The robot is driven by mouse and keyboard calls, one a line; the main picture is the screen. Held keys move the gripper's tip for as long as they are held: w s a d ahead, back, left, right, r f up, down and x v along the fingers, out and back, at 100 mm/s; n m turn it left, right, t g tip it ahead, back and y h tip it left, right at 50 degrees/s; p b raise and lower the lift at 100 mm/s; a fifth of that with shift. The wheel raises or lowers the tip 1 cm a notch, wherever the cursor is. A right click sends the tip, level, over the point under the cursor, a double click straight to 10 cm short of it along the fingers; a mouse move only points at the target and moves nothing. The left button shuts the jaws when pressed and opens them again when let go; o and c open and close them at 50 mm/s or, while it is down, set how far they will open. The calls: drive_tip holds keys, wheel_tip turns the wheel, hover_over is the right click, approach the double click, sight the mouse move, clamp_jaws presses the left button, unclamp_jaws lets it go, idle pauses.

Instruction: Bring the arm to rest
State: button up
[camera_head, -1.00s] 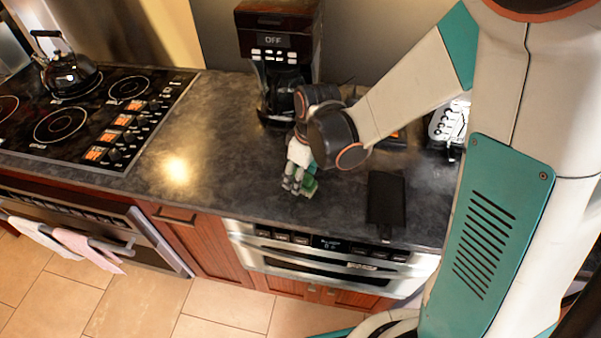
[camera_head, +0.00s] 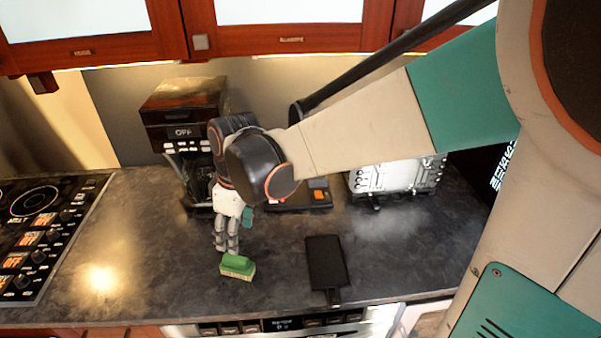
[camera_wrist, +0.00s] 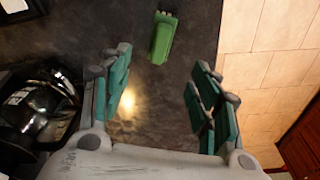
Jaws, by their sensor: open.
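My gripper (camera_head: 228,240) hangs pointing down over the dark counter (camera_head: 160,250), in front of the coffee maker. In the wrist view my gripper (camera_wrist: 158,95) has its two teal-padded fingers wide apart with nothing between them. A green brush (camera_head: 237,266) with pale bristles lies on the counter just below and in front of the fingertips. The brush also shows in the wrist view (camera_wrist: 163,38), beyond the fingertips and apart from them. My forearm crosses the head view and hides part of the counter's back.
A coffee maker (camera_head: 185,115) stands close behind my gripper. A black flat board (camera_head: 326,264) lies to the right. A silver appliance (camera_head: 398,178) stands at the back right, and a stove (camera_head: 38,235) is at left. Red-framed cabinets (camera_head: 280,28) hang above.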

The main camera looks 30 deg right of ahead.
drive_tip(key=s+d+r+m+t+h+b, duration=0.1)
drive_tip(key=s+d+r+m+t+b, duration=0.2)
drive_tip(key=s+d+m+t, duration=0.3)
drive_tip(key=s+d+r+m, duration=0.1)
drive_tip(key=s+d+m, duration=0.2)
drive_tip(key=s, duration=0.3)
drive_tip(key=shift+s+r+m, duration=0.15)
drive_tip(key=shift+r+m, duration=0.15)
idle(1.2)
